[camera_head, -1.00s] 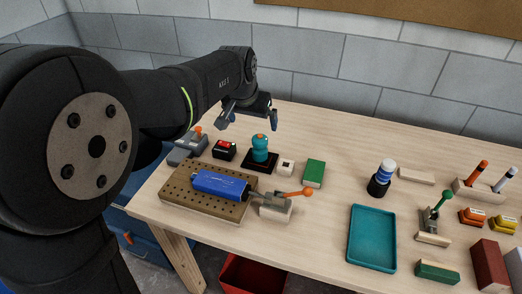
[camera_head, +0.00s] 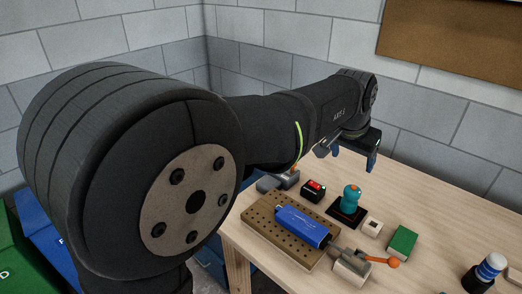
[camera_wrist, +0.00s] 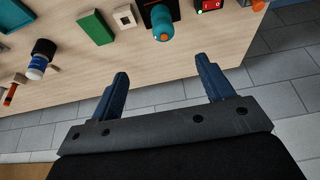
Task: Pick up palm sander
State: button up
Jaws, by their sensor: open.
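The palm sander (camera_head: 350,198) is a rounded teal body with an orange top, upright on a black square base (camera_head: 343,215) on the wooden table. It also shows at the top of the wrist view (camera_wrist: 162,24). My gripper (camera_head: 350,156) is open and empty, apart from the sander and above it in the head view. In the wrist view, the two blue fingers (camera_wrist: 162,68) are spread wide, with the sander beyond the gap between them. Nothing hides the sander's body in the head view.
Close around the sander are a black box with a red top (camera_head: 313,190), a small white block (camera_head: 372,227) and a green block (camera_head: 402,240). A perforated board (camera_head: 262,222) holds a blue box (camera_head: 303,226) beside an orange-tipped clamp (camera_head: 352,264). A blue-white-black cylinder (camera_head: 485,273) stands at right.

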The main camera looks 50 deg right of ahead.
jog(key=n, duration=0.2)
send_near(353, 188)
jog(key=shift+t, duration=0.3)
jog(key=x, duration=0.7)
jog(key=shift+s+d+f, duration=0.1)
jog(key=shift+s+f, duration=0.15)
jog(key=shift+x, duration=3.3)
jog(key=shift+c, duration=0.2)
jog(key=shift+r, duration=0.1)
jog(key=c, duration=1.3)
